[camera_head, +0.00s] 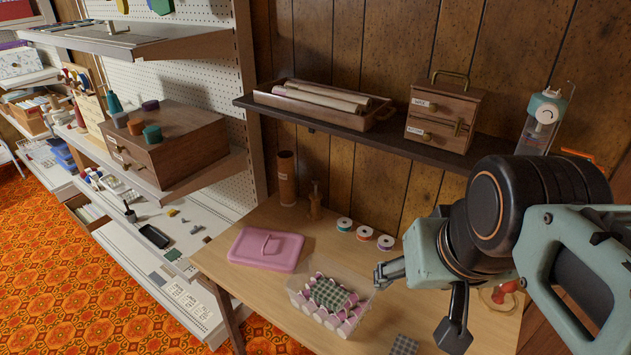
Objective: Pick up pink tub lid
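The pink tub lid (259,251) lies flat on the wooden table, handle side up. It is a rounded rectangle with a raised grip in its middle. A clear tub (296,297) stands open just right of and in front of it, with pink and white pieces and a green checked cloth inside. My gripper (421,303) is right of the tub, with its two fingers spread wide apart. It is open, with nothing seen between the fingers, and is well apart from the lid.
The table (237,275) is bare around the lid. Several thread spools (364,233), a brown cylinder (286,178) and a wooden stand (315,203) are behind. A wall shelf (345,128) overhangs the back. A shelving unit (206,205) stands left. A checked patch (404,345) lies in front.

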